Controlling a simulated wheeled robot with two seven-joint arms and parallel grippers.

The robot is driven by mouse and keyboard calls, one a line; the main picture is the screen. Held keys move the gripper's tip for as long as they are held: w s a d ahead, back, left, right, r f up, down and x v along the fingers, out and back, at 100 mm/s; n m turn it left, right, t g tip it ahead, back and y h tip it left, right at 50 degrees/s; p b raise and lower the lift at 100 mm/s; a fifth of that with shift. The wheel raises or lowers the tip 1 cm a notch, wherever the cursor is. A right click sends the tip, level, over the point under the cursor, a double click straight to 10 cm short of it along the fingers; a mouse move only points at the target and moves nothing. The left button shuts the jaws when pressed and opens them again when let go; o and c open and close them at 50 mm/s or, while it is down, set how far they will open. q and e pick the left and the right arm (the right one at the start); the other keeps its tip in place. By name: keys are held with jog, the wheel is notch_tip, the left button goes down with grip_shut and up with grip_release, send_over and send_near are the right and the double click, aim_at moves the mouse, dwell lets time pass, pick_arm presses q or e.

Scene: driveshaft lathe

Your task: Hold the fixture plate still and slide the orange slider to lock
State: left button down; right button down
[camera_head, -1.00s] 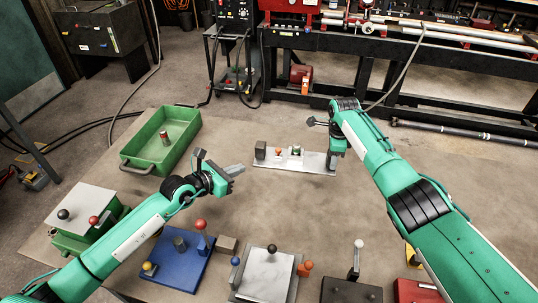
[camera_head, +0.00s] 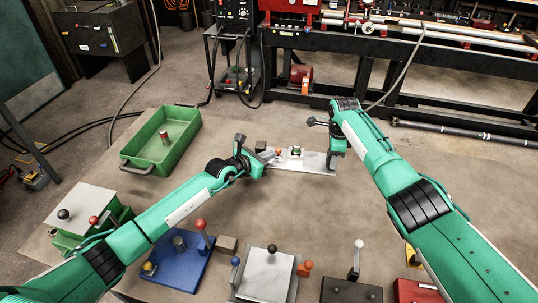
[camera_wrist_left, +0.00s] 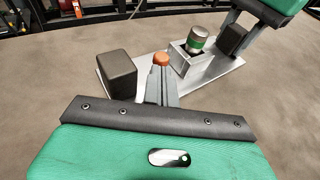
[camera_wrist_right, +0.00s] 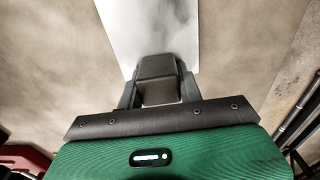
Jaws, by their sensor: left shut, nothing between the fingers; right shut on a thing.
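The light grey fixture plate (camera_head: 317,161) lies on the table in the head view; it also shows in the left wrist view (camera_wrist_left: 217,72) and in the right wrist view (camera_wrist_right: 150,30). The orange slider (camera_wrist_left: 160,60) stands on it between a dark block and a metal holder. My left gripper (camera_wrist_left: 161,74) is shut and empty, its tips right at the orange slider; I cannot tell whether they touch. My right gripper (camera_wrist_right: 158,78) is shut on a dark block (camera_wrist_right: 157,66) at the plate's right end. A silver and green cylinder (camera_wrist_left: 196,40) stands in the holder (camera_wrist_left: 191,62).
Another dark block (camera_wrist_left: 117,76) stands on the plate's left end, close beside my left fingers. A green bin (camera_head: 160,150) stands at the left. Several fixtures with knobs, including a blue one (camera_head: 178,262), line the front. The table right of the plate is mostly clear.

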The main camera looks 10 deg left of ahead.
pick_arm(q)
jog(key=shift+w+d, duration=0.15)
jog(key=shift+w, duration=0.15)
pick_arm(e)
jog(key=shift+f, duration=0.1)
